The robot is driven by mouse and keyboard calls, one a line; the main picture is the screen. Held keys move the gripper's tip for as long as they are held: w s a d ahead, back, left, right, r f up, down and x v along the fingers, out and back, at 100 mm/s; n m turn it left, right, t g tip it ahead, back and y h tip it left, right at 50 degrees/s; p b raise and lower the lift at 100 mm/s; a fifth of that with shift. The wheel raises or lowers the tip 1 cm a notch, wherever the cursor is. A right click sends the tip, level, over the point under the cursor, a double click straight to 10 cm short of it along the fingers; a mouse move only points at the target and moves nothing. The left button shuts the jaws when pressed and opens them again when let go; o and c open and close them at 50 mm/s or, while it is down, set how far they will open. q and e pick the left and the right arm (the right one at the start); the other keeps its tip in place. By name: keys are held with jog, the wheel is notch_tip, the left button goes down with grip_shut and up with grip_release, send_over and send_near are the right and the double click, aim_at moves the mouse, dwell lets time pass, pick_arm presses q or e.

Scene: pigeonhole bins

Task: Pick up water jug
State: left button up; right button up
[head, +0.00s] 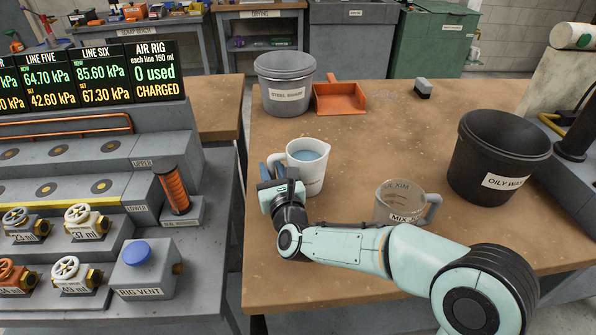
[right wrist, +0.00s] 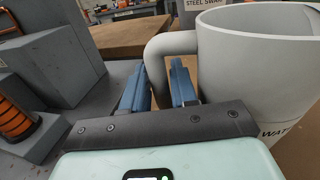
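The water jug (head: 309,168) is a white jug holding blue water, upright on the brown bench. In the right wrist view its pale body (right wrist: 262,65) and label fill the right side, and its handle (right wrist: 158,62) faces my gripper. My right gripper (head: 273,170) is at the jug's left side. In the right wrist view its two blue fingers (right wrist: 162,85) are on either side of the handle. Whether they press on it is not clear. My left gripper is not in view.
A dark oily waste bucket (head: 495,160), a steel swarf bin (head: 286,95) and an orange dustpan (head: 340,99) are on the bench. The grey valve rig (head: 195,247) stands at left, across a gap.

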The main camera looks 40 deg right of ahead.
aim_at(271, 155)
grip_shut()
jog(key=shift+r, duration=0.1)
jog(key=shift+r, duration=0.45)
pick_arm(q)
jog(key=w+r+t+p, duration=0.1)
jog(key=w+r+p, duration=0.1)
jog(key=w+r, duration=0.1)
pick_arm(e)
notch_tip(271, 155, up, 6)
jog(key=shift+f, duration=0.1)
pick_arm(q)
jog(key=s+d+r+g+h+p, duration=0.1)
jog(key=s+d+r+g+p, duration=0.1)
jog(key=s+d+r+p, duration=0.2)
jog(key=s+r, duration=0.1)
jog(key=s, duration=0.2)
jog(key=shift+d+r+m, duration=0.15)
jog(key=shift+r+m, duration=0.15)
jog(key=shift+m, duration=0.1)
pick_arm(e)
notch_tip(271, 155, up, 13)
